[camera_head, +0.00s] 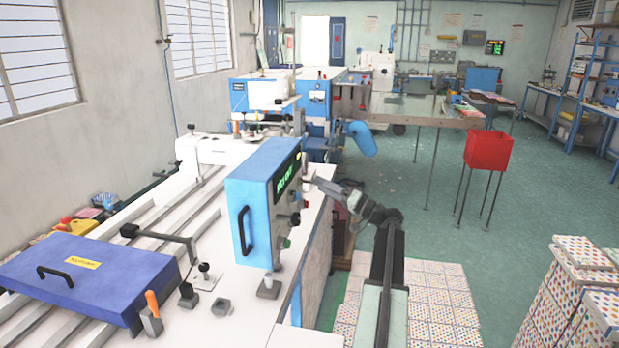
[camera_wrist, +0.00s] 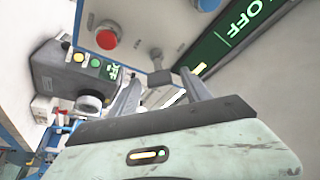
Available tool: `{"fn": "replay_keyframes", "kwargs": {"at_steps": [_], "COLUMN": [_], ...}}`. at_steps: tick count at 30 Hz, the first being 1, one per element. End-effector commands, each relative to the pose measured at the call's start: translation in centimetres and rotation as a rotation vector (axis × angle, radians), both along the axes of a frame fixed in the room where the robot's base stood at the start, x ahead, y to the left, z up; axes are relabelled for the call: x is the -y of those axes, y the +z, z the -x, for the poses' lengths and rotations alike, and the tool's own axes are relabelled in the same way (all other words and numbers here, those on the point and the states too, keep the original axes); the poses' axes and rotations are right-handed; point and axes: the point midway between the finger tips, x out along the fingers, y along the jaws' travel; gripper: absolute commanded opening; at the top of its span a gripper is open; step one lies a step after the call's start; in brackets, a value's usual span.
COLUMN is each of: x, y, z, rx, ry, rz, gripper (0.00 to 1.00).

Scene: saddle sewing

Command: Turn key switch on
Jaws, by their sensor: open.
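My gripper (camera_wrist: 160,87) is open, its two fingers pointing at the front panel of a blue control box (camera_head: 252,218). A small dark grey switch piece (camera_wrist: 159,77) stands out from the panel, in line with the gap between the fingers; it looks like the key switch, but I cannot tell whether a finger touches it. In the head view my gripper (camera_head: 314,182) is close to the panel's right-hand face, near the lit display (camera_head: 288,178); the switch is hard to make out there.
A red button (camera_wrist: 106,39) sits on the panel near the fingers. A smaller grey box (camera_wrist: 75,75) with coloured buttons and a black knob is to the left. A white machine bed (camera_head: 240,318) lies below the control box; a red bin (camera_head: 488,150) stands on open floor.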

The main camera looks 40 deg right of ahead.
Motion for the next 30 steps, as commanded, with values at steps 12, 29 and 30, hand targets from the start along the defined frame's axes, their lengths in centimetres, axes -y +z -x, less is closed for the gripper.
{"fn": "replay_keyframes", "kwargs": {"at_steps": [12, 29, 30], "x": [-0.9, -1.1, -1.0], "y": [1.7, 1.6, 1.6], "z": [-4.8, -4.6, -4.6], "rx": [0.000, -0.002, -0.003], "ry": [-0.010, -0.012, -0.012], "rz": [0.000, -0.001, -0.003], "gripper": [0.56, 0.00, 0.00]}}
